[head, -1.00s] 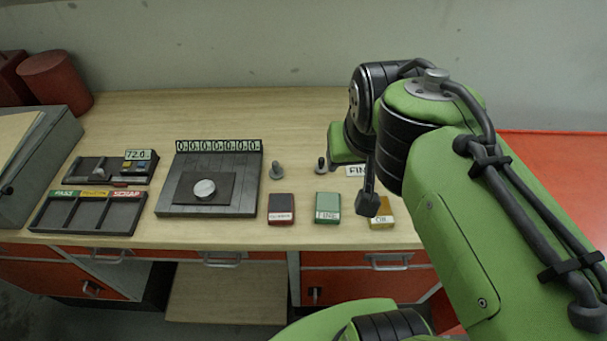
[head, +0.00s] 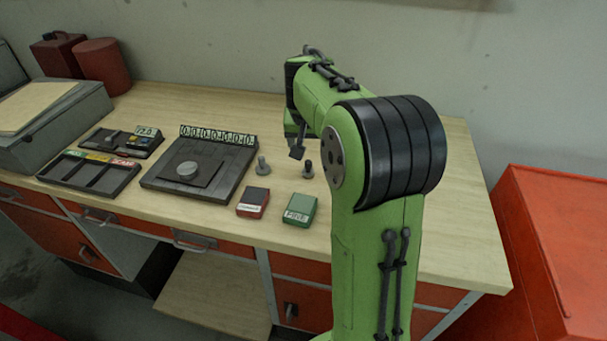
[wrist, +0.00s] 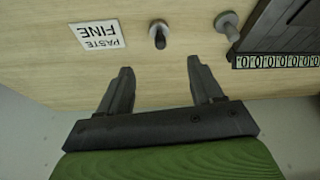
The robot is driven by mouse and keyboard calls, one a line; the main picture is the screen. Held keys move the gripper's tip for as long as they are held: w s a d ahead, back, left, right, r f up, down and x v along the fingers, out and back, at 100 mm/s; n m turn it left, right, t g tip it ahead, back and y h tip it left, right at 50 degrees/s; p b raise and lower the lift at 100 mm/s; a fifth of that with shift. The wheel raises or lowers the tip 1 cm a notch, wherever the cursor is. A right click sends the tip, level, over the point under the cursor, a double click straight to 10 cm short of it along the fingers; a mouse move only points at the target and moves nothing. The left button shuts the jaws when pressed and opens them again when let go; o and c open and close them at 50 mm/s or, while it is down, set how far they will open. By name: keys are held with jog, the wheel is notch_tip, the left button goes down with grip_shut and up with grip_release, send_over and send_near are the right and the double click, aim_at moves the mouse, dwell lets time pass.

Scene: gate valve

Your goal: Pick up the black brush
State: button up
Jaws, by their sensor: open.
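The black brush (head: 307,169) stands upright on the wooden bench, to the right of a similar grey brush (head: 262,165). In the wrist view the black brush (wrist: 158,38) shows from above, just beyond and between my fingertips, not touching them. My gripper (wrist: 160,65) is open and empty, with its two dark fingers spread apart. In the head view my gripper (head: 297,152) hangs at the end of my arm close to the black brush; the arm hides part of it.
The grey brush (wrist: 228,24) stands close to one finger's side, by the counter block (head: 200,165). Red (head: 253,202) and green (head: 300,209) boxes lie nearer the bench's front edge. A wall stands behind.

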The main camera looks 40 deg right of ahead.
aim_at(308, 163)
jog(key=b+x, duration=0.1)
jog(key=x, duration=0.5)
jog(key=shift+d+f, duration=0.15)
jog(key=shift+f, duration=0.05)
jog(key=b+x, duration=0.1)
jog(key=x, duration=0.4)
jog(key=shift+f, duration=0.1)
jog(key=shift+w+f, duration=0.2)
jog(key=shift+f, duration=0.1)
jog(key=shift+s+r, duration=0.1)
jog(key=shift+c, duration=0.7)
jog(key=c, duration=1)
notch_tip(308, 163, up, 10)
jog(key=p, duration=0.2)
jog(key=shift+p, duration=0.4)
